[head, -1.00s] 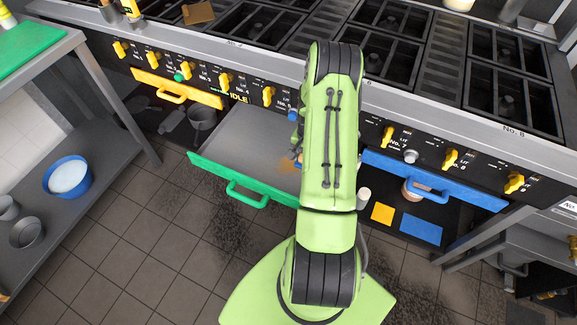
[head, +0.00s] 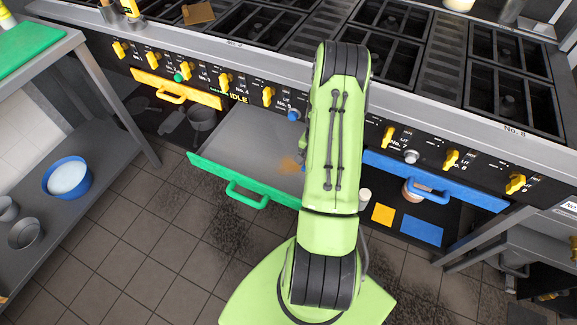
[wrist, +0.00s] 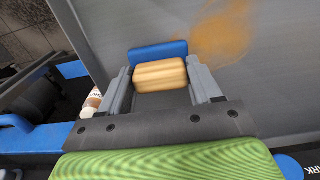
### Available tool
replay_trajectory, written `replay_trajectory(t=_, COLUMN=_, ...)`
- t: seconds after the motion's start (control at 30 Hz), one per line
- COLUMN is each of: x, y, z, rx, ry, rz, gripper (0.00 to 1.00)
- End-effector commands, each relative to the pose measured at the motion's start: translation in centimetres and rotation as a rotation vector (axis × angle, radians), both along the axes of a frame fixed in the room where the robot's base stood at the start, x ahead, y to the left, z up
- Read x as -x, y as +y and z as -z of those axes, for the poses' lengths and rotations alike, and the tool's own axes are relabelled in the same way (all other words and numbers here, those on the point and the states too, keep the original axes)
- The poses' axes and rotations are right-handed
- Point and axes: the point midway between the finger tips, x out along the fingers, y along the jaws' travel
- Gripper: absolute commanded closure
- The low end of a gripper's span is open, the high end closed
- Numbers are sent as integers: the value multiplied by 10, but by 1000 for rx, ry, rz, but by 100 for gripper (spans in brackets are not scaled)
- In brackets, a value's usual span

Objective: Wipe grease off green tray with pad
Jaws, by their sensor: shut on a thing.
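The green tray (head: 215,166) is a pulled-out drawer with a grey floor and a green front and handle. A brown-orange grease smear (head: 289,165) lies on its floor, left of my arm. It also shows in the wrist view (wrist: 222,32). My gripper (wrist: 160,78) is shut on the pad (wrist: 159,75), which has a tan block and a blue face (wrist: 158,51). The pad is over the tray floor, beside the smear's left edge in the wrist view. I cannot tell if it touches the floor. In the head view my arm hides most of the gripper.
A blue drawer (head: 440,185) stands right of my arm, with yellow (head: 383,213) and blue (head: 422,229) squares below it. A yellow drawer (head: 180,88) is at the left. Stove knobs line the panel above. A side table (head: 85,150) holds a blue bowl (head: 66,177).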

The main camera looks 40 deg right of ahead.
Motion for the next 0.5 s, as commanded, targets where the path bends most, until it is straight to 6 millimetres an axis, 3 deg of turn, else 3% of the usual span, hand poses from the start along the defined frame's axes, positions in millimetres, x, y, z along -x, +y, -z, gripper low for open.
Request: replay_trajectory(t=0.5, x=-45, y=16, z=-1, rx=1, ry=-1, rz=-2, gripper=73)
